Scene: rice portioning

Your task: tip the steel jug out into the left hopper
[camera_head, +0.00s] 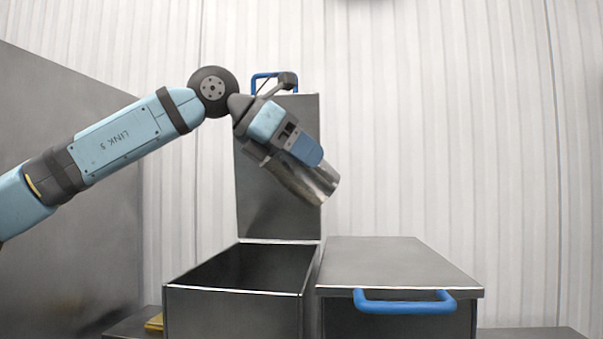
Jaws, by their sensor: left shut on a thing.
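The steel jug (305,181) is in the head view, above the left hopper. My left gripper (290,148) is shut on it. The jug is tilted, its lower end pointing down and to the right, over the hopper's right side. I cannot see into it, and no rice shows falling from it. The left hopper (232,304) is an open steel box with its lid (275,213) raised upright behind it. The inside of the hopper is dark and its floor is hidden. My right gripper is not in view.
The right hopper (385,318) stands close beside the left one, its flat lid (400,266) shut, with a blue handle (404,302) at the front. A grey steel panel (70,110) stands at the left. A small yellow thing (154,323) lies left of the left hopper.

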